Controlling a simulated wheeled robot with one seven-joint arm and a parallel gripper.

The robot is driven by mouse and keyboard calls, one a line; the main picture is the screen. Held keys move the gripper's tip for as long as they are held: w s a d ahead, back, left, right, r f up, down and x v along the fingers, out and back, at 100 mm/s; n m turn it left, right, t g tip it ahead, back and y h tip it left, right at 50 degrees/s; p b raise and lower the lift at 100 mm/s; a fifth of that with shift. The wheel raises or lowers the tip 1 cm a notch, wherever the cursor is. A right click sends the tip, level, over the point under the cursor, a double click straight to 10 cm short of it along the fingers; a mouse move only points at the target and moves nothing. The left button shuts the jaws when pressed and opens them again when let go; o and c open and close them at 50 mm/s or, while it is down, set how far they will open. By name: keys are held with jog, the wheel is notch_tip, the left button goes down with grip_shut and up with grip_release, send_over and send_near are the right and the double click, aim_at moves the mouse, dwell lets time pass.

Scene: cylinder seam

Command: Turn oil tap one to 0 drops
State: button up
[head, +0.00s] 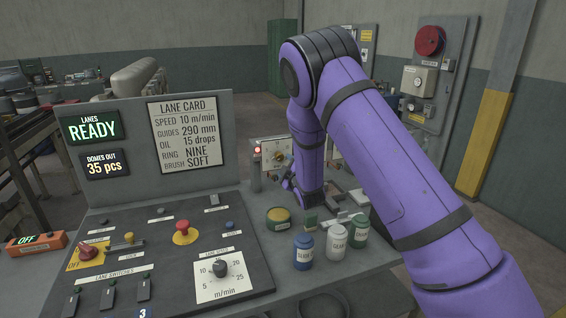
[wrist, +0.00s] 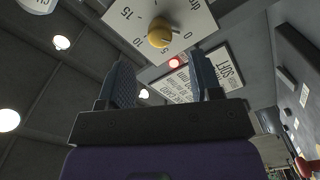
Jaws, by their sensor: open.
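An oil tap dial plate (wrist: 192,17) with a round yellow knob (wrist: 160,33) is at the top of the wrist view. Its scale shows 0, 5, 10 and 15. The knob seems to point near 5, but its exact setting is hard to tell. My gripper (wrist: 158,65) is open and empty, its two fingers below and apart from the knob. In the head view, a white dial plate (head: 268,152) with a small knob shows left of my arm, and its right part is hidden. I cannot read a tap number.
A lane card (head: 184,137) reads oil 15 drops. The control desk (head: 150,225) has a red button (head: 185,232) and a speed dial (head: 221,270).

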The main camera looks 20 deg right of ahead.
jog(key=shift+s+d, duration=0.15)
jog(key=shift+s, duration=1.3)
